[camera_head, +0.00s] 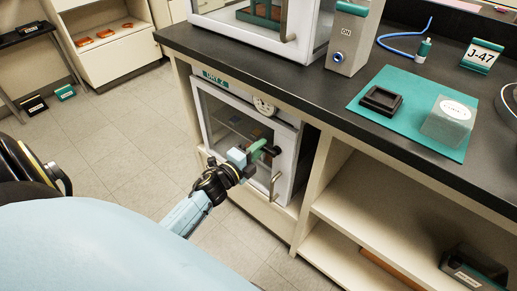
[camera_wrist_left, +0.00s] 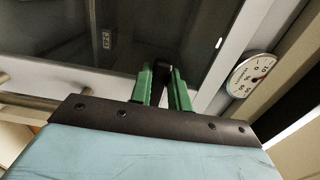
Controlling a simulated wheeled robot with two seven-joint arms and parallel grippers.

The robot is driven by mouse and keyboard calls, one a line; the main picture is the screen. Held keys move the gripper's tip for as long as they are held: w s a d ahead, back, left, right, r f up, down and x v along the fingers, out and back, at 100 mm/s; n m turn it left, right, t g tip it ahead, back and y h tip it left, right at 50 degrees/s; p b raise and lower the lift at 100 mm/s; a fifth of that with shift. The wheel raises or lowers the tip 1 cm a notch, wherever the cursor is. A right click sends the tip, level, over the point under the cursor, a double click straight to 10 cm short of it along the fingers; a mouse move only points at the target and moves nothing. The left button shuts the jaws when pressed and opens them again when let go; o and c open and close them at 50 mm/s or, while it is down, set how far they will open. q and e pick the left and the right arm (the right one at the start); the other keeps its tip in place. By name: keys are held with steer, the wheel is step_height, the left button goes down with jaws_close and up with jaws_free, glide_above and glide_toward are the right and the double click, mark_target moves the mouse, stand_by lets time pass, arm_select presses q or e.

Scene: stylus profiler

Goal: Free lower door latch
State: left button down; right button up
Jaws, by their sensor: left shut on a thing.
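The lower cabinet, labelled DRY 2, has a glass door (camera_head: 232,122) in a pale frame under the worktop. The door looks closed. A black latch (camera_head: 271,150) sits at the door's right side. My left gripper (camera_head: 260,149) reaches it from the front left, with its green fingers at the latch. In the left wrist view the green fingers (camera_wrist_left: 162,90) stand on either side of the dark latch (camera_wrist_left: 161,72), shut on it. The fingers hide part of it. A metal door handle (camera_head: 275,186) is just below. My right gripper is not in view.
A round dial gauge (camera_head: 264,106) is above the latch, and shows in the wrist view (camera_wrist_left: 252,74). The dark worktop (camera_head: 300,85) overhangs the cabinet. Open shelves (camera_head: 370,190) stand to the right. The tiled floor (camera_head: 120,120) in front is clear.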

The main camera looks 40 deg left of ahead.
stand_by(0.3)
arm_select(q)
steer(key=c, duration=1.3)
jaws_free()
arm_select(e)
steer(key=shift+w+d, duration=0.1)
arm_select(q)
steer(key=s, duration=0.4)
steer(key=s+p, duration=0.1)
steer(key=s, duration=0.4)
steer(key=s+a+p, duration=0.1)
steer(key=s, duration=0.3)
steer(key=shift+s, duration=0.15)
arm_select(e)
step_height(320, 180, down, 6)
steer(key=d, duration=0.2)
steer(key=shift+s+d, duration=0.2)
